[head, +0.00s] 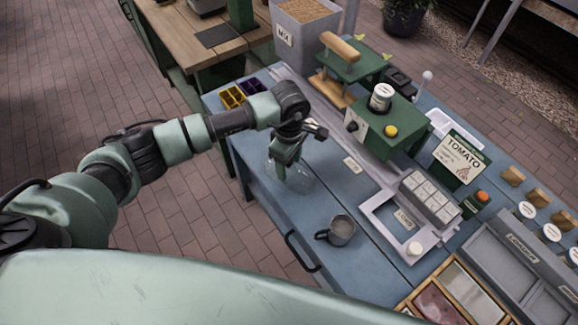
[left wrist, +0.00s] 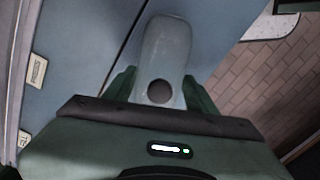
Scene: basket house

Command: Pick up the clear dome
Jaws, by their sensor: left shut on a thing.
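The clear dome (head: 292,178) is see-through and faint, at the near left part of the blue workbench (head: 262,205). My left gripper (head: 282,163) points down at its top and is shut on it. In the left wrist view the dome (left wrist: 166,45) appears as a pale rounded shape with a dark round knob between the green fingers of the left gripper (left wrist: 158,90). I cannot tell whether its rim touches the bench. My right gripper is not in view.
A grey mug (head: 341,231) stands to the right of the dome. A green machine (head: 388,128), a grey frame (head: 385,212) and a tomato sign (head: 460,158) stand farther right. Small yellow and purple trays (head: 232,97) lie behind the arm. Bare bench surrounds the dome.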

